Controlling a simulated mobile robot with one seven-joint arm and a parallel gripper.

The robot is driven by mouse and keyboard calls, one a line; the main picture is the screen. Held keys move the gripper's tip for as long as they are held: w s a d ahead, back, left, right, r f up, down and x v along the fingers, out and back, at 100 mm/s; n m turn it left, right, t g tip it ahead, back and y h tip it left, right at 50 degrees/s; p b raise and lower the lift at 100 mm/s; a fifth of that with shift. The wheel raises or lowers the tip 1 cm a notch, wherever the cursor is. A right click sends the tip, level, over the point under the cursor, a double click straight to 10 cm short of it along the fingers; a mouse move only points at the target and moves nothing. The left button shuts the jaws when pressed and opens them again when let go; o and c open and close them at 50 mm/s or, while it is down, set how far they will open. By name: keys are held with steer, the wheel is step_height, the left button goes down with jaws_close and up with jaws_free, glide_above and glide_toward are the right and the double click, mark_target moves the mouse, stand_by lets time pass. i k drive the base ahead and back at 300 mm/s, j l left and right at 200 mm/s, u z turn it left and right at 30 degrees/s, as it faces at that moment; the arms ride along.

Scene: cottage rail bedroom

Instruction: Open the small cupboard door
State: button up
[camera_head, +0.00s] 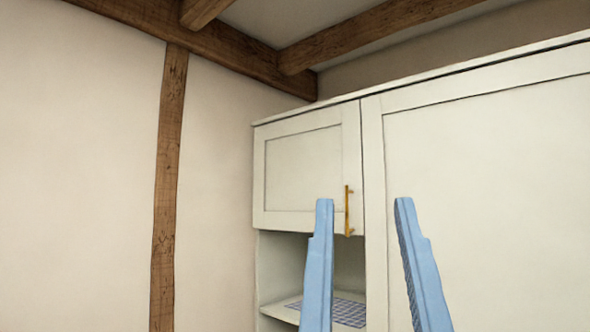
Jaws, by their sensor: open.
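The small cupboard door (303,172) is a pale cream framed panel at the upper left of the cabinet. It looks closed. A vertical brass handle (347,211) sits near its lower right edge. My gripper (361,203) shows two light blue fingers pointing up, spread apart with nothing between them. In the picture the handle appears between the fingertips, nearer the left one. I cannot tell how far the fingers are from the door in depth. The left finger overlaps the door's lower edge in view.
Below the door is an open shelf niche (276,265) with a checked cloth (345,312) on it. A large cream panel (490,190) fills the right. A plain wall (75,180) with a wooden post (167,190) is at left, and wooden beams (235,62) run overhead.

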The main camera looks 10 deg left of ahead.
mark_target(300, 160)
steer(key=u, duration=0.3)
steer(key=i+l, duration=0.2)
steer(key=i, duration=0.35)
steer(key=i+l+z, duration=0.1)
steer(key=i, duration=0.4)
steer(key=i+l, duration=0.2)
steer(key=i, duration=0.35)
steer(key=l+z, duration=0.05)
